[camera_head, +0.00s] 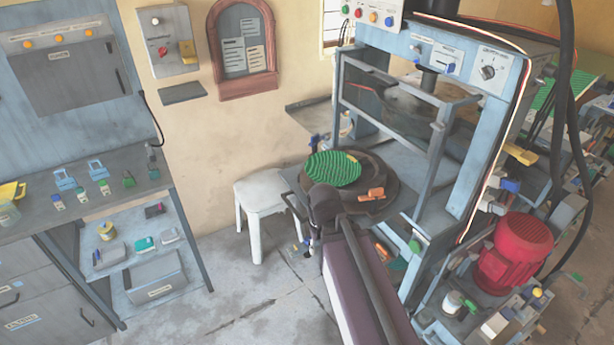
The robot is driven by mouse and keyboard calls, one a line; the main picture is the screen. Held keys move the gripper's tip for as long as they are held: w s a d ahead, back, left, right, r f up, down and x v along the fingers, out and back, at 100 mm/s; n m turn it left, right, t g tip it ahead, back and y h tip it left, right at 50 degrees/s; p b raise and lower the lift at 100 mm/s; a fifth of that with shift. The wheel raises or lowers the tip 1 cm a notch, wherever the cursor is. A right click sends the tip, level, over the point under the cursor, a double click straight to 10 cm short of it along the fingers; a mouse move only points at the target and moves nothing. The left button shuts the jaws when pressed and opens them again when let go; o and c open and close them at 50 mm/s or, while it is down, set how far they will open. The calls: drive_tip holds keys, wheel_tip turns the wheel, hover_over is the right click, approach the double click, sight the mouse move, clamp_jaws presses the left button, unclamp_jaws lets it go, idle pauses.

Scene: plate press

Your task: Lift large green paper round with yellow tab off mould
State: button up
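The green paper round (332,169), with a ribbed or striped face, lies on the left part of the dark round mould (381,182) on the press's table. My arm reaches up from the bottom of the view and ends, as far as I see, just in front of the round. My gripper does not show; it may be hidden behind the joint. I cannot tell whether anything touches the round.
An orange object (371,195) lies on the mould, right of the round. The blue press frame (448,160) rises behind and right. A white stool (262,192) stands left. A red motor (515,252) sits low right. A bench (85,195) with small items is far left.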

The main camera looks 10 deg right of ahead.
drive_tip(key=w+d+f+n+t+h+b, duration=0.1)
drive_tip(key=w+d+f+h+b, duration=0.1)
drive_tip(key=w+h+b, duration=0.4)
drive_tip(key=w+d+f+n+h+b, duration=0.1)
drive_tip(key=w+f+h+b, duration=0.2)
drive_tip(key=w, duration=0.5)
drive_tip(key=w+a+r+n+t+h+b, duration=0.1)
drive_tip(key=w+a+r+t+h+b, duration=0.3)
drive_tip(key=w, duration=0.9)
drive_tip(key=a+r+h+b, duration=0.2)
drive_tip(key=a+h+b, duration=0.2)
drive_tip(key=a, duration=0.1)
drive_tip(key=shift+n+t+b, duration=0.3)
drive_tip(key=shift+b, duration=0.05)
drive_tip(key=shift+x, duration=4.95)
